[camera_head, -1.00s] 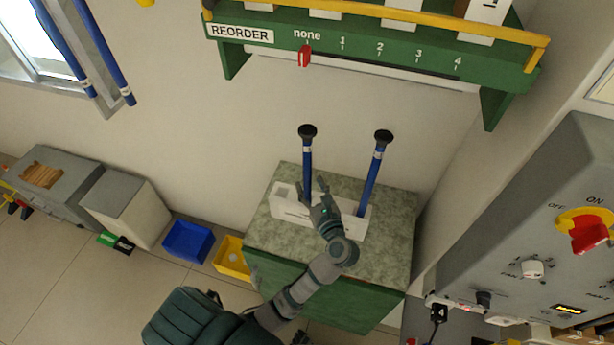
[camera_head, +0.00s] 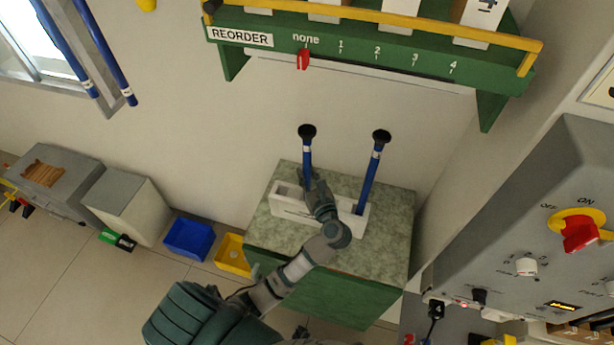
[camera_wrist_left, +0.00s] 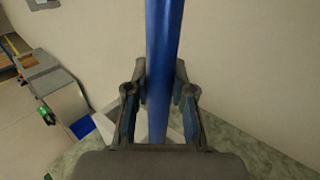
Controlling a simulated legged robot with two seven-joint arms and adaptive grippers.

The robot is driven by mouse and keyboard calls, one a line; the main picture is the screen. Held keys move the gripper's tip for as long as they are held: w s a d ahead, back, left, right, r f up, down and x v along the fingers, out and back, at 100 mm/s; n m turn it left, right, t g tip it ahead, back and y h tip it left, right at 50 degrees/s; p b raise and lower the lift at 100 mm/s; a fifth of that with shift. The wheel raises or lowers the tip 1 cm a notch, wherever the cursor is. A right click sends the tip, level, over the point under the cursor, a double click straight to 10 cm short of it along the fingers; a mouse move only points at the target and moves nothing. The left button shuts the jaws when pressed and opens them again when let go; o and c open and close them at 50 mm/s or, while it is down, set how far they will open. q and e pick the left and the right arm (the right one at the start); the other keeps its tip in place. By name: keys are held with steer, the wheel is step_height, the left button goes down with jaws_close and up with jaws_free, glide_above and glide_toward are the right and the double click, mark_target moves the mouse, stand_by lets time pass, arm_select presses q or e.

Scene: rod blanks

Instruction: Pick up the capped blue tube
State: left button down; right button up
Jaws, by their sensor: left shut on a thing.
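Two blue tubes with black caps stand in a white holder (camera_head: 291,211) on a green cabinet with a speckled top. The left blue tube (camera_head: 307,160) is nearly upright, and the right blue tube (camera_head: 370,182) leans a little to the right. My left gripper (camera_head: 311,181) is shut on the left tube, below its cap. In the left wrist view the tube (camera_wrist_left: 162,50) runs between the two fingers of the left gripper (camera_wrist_left: 160,100). The tube's lower end is hidden behind the gripper and the holder. My right gripper is not in view.
A green rack (camera_head: 400,45) with a yellow rail and a red pointer at "none" hangs above. A grey switch panel (camera_head: 510,235) stands at right. Blue (camera_head: 188,238) and yellow (camera_head: 233,257) bins sit on the floor left of the cabinet (camera_head: 330,295).

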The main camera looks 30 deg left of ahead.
mark_target(308, 152)
arm_select(q)
steer(key=shift+r, duration=0.1)
steer(key=shift+s+r+b, duration=0.2)
steer(key=shift+b, duration=0.1)
step_height(308, 152, up, 11)
steer(key=shift+f, duration=0.1)
steer(key=s+d+p, duration=0.2)
steer(key=s+p, duration=0.1)
steer(key=s, duration=0.6)
steer(key=s+d+p, duration=0.2)
steer(key=s+p, duration=0.2)
steer(key=s, duration=0.6)
steer(key=shift+d, duration=0.35)
steer(key=shift+s, duration=0.1)
